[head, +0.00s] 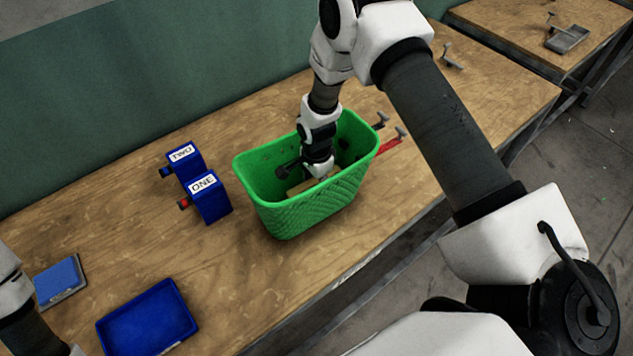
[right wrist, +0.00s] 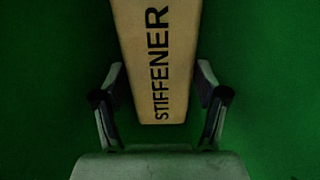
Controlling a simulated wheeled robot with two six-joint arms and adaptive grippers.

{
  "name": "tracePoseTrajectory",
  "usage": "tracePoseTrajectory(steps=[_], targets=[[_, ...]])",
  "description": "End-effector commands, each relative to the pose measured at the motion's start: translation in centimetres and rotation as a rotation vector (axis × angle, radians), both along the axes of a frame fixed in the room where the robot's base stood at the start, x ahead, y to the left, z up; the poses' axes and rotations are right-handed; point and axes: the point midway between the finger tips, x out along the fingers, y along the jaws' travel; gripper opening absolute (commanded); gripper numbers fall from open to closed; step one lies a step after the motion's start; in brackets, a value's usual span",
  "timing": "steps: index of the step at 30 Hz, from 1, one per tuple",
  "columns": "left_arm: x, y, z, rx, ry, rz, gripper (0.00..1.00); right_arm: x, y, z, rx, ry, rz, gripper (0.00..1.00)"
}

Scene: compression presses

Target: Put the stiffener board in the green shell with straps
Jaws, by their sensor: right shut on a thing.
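The green shell (head: 310,210) is a deep basket with a patterned outer wall, standing upright on the wooden table. A red piece (head: 389,146) and a dark piece with a grey head (head: 382,121) stick out at its right side; I cannot tell if these are straps. My right gripper (head: 317,176) reaches down inside the shell. In the right wrist view the tan stiffener board (right wrist: 158,60), lettered "STIFFENER", sits between the two fingers (right wrist: 160,88), which are shut on it. Green walls surround it. In the head view only a tan bit of the board shows; its lower end is hidden.
Two blue holders with white labels (head: 209,199) stand left of the shell. A blue tray (head: 147,318) and a blue-topped block (head: 59,281) lie at the front left. Table space left of the holders is clear.

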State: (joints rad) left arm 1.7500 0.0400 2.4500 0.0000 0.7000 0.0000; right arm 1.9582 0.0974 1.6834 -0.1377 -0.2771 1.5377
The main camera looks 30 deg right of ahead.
Motion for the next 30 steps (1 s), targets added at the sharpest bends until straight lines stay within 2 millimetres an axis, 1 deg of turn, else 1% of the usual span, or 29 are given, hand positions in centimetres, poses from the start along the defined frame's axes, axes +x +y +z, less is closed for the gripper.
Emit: tracePoseTrajectory(steps=[7,10,11,12,20,22,25,26,27,29,30], targets=[[0.0,0.0,-0.6,0.000,0.000,0.000,0.97,0.0,0.0,-0.9,0.000,-0.001,0.000,0.34],[0.0,0.0,-0.5,0.000,0.000,0.000,0.97,0.0,0.0,-0.8,0.000,-0.001,0.000,0.34],[0.0,0.0,-0.5,0.000,0.000,0.000,0.97,0.0,0.0,-0.8,0.000,-0.001,0.000,0.76],[0.0,0.0,-0.5,0.000,0.000,0.000,0.97,0.0,0.0,-0.8,0.000,0.000,0.000,0.83],[0.0,0.0,-0.5,0.000,0.000,0.000,0.97,0.0,0.0,-0.8,0.000,0.000,0.000,0.83],[0.0,0.0,-0.3,0.000,0.000,0.000,0.97,0.0,0.0,-0.5,0.000,0.000,0.000,0.83],[0.0,0.0,0.6,0.000,0.000,0.000,0.97,0.0,0.0,0.8,0.000,-0.001,0.000,0.83],[0.0,0.0,0.4,0.000,0.000,0.000,0.97,0.1,0.0,1.0,0.000,-0.001,0.000,0.83],[0.0,0.0,-0.4,0.000,-0.001,0.000,0.97,0.2,0.0,1.4,0.000,-0.004,0.000,0.83],[0.0,0.0,-1.0,0.000,0.000,0.000,0.97,0.2,0.0,2.8,0.000,-0.005,0.000,0.83],[0.0,0.0,-1.3,0.000,0.000,0.000,0.97,0.2,0.0,3.9,0.000,-0.005,0.001,0.83]])
